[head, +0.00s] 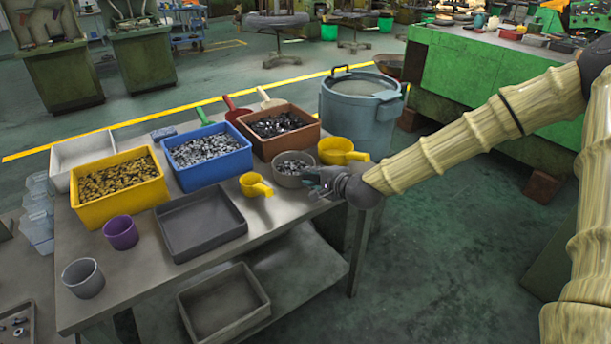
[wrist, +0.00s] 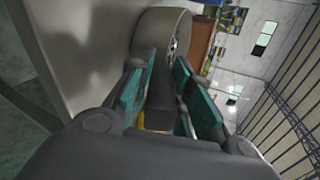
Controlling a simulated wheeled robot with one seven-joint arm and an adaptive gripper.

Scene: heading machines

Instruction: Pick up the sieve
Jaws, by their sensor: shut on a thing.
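The sieve (head: 293,168) is a round grey vessel with dark metal pieces showing inside it. It is at the right end of the grey table, in front of the brown bin. My gripper (head: 314,180) is at its right side. In the wrist view, my gripper's green-padded fingers (wrist: 164,82) are on both sides of a dark grey handle, shut on it. The round grey body of the sieve (wrist: 158,32) is just beyond the fingertips. I cannot tell whether its base touches the table.
A yellow cup (head: 254,186) stands close left of the sieve and a larger yellow cup (head: 337,150) close behind right. Blue (head: 209,169), yellow (head: 121,204) and brown (head: 278,150) bins line the table's back. An empty dark tray (head: 201,238) is in front.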

